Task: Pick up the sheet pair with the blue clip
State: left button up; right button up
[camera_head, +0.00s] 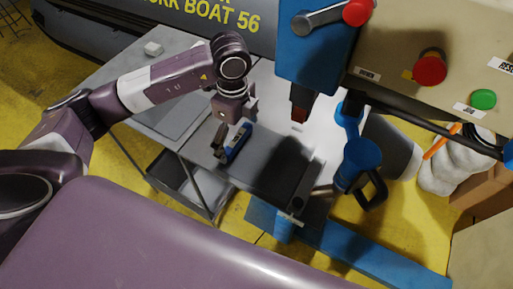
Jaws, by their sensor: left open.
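A blue clip (239,143) sits on the work table, at the left edge of a dark grey sheet area (262,168) that looks like the sheet pair. I cannot make out two separate layers. My left gripper (226,139) points down directly at the clip, with its dark fingers beside it. It is open; whether a finger touches the clip or sheets is not clear. The gripper hides part of the clip's near surroundings. My right gripper is not in view.
A blue press-like machine (318,45) with red and green buttons stands over the table at right. A blue handled part (361,163) is beside the sheets. A grey panel (182,113) lies left. A lower tray (187,187) sits beneath. A grey boat (120,28) is behind.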

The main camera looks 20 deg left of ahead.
pick_arm(q)
jog(key=shift+f, duration=0.15)
jog(key=c, duration=1.2)
